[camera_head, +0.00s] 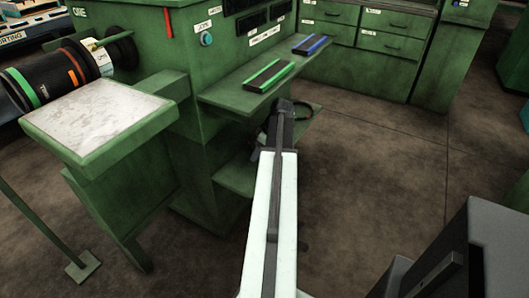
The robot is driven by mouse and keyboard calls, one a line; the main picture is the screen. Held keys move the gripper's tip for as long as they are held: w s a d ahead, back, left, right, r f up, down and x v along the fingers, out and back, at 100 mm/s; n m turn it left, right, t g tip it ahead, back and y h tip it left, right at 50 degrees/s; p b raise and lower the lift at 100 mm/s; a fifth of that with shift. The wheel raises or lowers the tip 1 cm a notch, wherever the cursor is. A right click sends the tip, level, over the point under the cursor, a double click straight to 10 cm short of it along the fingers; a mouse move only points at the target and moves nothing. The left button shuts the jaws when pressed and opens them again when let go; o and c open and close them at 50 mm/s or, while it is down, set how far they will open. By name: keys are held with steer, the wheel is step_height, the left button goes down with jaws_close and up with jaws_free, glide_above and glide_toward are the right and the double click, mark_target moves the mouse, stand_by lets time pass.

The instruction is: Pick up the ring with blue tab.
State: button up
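My white arm reaches up from the bottom middle, and my dark gripper (285,107) is at its far end, in front of the green shelf's near edge. I cannot tell whether its fingers are open or shut. A thin dark ring (311,110) shows just right of the gripper, partly hidden by it. No blue tab can be made out on it, and I cannot tell whether the gripper touches it. On the green shelf (222,97) lie a black block with a green stripe (269,75) and, farther back, a black block with a blue stripe (311,44).
A green machine cabinet (160,45) rises behind the shelf. At left stand a pale-topped side table (98,115) and a black roller with green and orange bands (50,80). Green drawers (385,45) line the back. The brown floor at right is mostly clear.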

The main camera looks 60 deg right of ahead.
steer(key=shift+w+f, duration=0.2)
steer(key=shift+f, duration=0.45)
steer(key=shift+r, duration=0.2)
jaws_close()
steer(key=shift+r, duration=0.1)
steer(key=shift+r+p, duration=0.55)
steer(key=shift+p, duration=0.2)
step_height(320, 180, up, 3)
steer(key=p, duration=0.3)
steer(key=shift+s, duration=0.15)
steer(key=s+d, duration=0.1)
steer(key=s, duration=1.6)
steer(key=shift+s+d+f+b, duration=0.25)
steer(key=shift+s+f+b, duration=0.15)
